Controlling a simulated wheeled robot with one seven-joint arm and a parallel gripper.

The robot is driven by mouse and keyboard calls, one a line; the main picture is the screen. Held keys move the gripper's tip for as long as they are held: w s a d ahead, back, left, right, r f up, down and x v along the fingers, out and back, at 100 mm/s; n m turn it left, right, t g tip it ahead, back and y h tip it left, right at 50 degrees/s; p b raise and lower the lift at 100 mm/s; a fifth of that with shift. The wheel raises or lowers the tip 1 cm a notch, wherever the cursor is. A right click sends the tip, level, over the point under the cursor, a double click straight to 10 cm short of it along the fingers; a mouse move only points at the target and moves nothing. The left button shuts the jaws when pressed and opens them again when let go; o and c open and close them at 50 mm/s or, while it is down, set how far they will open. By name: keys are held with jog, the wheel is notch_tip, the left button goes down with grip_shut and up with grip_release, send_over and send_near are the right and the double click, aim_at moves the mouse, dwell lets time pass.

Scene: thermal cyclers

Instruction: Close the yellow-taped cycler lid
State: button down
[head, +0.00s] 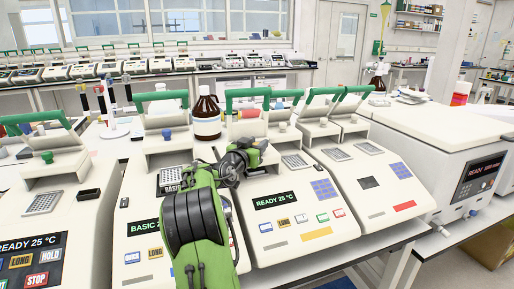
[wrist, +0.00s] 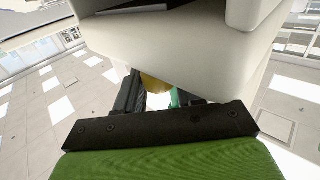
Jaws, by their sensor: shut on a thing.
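The yellow-taped cycler (head: 290,207) stands in the middle of the bench, with a strip of yellow tape (head: 317,234) on its front and READY 25 °C on its screen. Its cream lid with a green handle (head: 247,93) appears raised behind the panel; my arm hides part of it. My gripper (head: 258,148) is at the front of this lid. In the wrist view, the black fingers (wrist: 157,97) are shut on a small yellow knob (wrist: 155,84), under a large cream surface (wrist: 180,45) that looks like the lid. The exact contact is partly hidden.
A cycler with a BASIC screen (head: 146,226) stands close on the left, its lid up. A red-taped cycler (head: 375,190) stands close on the right. A brown bottle (head: 207,120) is behind the lids. A large white machine (head: 440,135) is at the far right.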

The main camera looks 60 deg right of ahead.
jog(key=shift+s+f, duration=0.1)
jog(key=shift+f, duration=0.05)
jog(key=c, duration=1)
grip_release()
jog(key=shift+o, duration=1)
jog(key=shift+a, duration=0.15)
jog(key=a, duration=1.5)
jog(key=shift+a+b, duration=0.4)
jog(key=shift+b, duration=0.05)
